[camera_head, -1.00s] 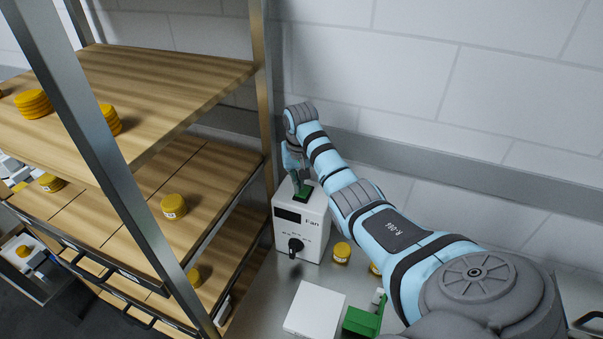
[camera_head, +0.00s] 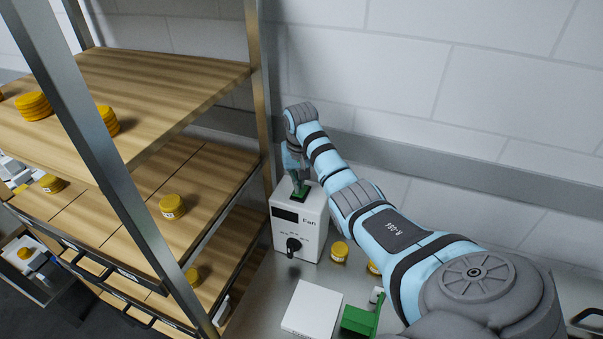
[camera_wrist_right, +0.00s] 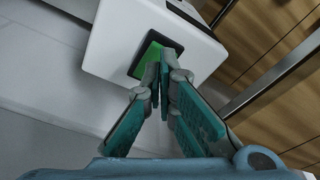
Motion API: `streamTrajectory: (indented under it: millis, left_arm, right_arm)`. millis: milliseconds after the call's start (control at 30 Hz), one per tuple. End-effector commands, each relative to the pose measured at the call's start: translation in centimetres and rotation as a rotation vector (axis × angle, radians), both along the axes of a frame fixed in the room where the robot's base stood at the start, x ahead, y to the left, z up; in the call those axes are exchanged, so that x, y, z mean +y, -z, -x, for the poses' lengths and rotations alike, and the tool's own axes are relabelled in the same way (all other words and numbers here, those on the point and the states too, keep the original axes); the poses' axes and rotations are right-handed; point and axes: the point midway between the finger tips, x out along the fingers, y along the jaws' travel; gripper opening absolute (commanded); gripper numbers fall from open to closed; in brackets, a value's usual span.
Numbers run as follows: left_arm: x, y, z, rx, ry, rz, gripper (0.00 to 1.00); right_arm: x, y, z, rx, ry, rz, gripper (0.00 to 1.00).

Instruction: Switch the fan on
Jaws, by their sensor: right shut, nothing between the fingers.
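The fan control box (camera_head: 300,228) is white, labelled "Fan", and stands on the metal counter beside the shelf rack. It has a dark display window and a black knob (camera_head: 293,246) on its front. A green rocker switch (camera_head: 299,194) in a dark frame is on its top; it also shows in the right wrist view (camera_wrist_right: 148,58). My right gripper (camera_wrist_right: 163,52) is shut and empty, its fingertips at the green switch, seemingly touching it. The fingers cover part of the switch, so its tilt is hard to tell. In the head view the right gripper (camera_head: 298,183) points down at the box top. My left gripper is not visible.
A wooden shelf rack (camera_head: 160,215) with yellow cheeses stands close at the left. Small yellow cheeses (camera_head: 339,251), a white flat block (camera_head: 312,309) and a green object (camera_head: 358,321) lie on the counter (camera_head: 262,300). A tiled wall is behind.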

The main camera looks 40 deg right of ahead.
Motion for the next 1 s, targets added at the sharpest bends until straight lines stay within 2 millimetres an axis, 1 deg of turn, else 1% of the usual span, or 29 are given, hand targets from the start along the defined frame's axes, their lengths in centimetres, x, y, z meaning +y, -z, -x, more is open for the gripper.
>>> streamTrajectory:
  millis: [1000]
  left_arm:
    - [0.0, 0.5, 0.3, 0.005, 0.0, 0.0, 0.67]
  right_arm:
    - [0.0, 1.5, 0.0, 0.0, 0.0, 0.0, 0.0]
